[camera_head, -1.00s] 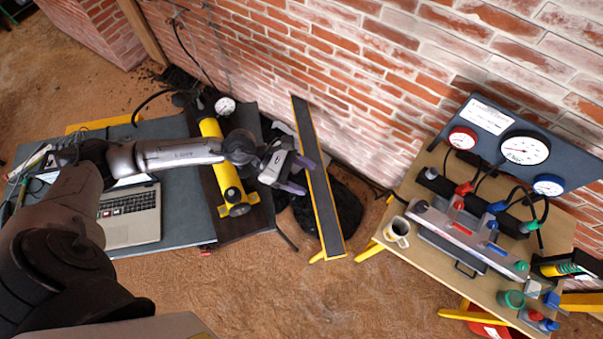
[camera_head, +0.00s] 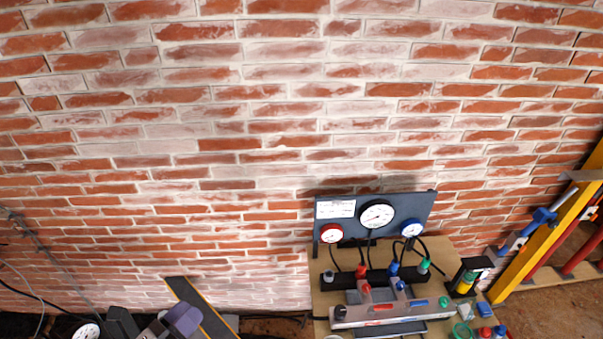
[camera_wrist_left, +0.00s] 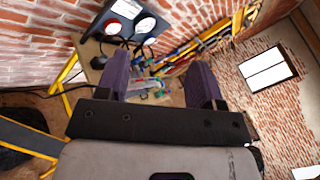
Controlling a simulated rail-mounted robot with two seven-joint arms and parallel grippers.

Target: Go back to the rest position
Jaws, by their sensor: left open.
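My left gripper (camera_head: 172,322) shows at the bottom left edge of the head view, with purple fingers; most of its arm is out of the picture. In the left wrist view the two purple fingers (camera_wrist_left: 160,80) stand wide apart with nothing between them. Past them, at a distance, is the table with the gauge panel. My right gripper is in neither view.
A wooden table (camera_head: 440,247) carries a gauge panel (camera_head: 344,226) and a valve manifold (camera_head: 392,312) against the brick wall (camera_head: 220,130). A dark, yellow-edged plank (camera_head: 198,306) leans near my left gripper. A yellow frame (camera_head: 548,240) stands at the right.

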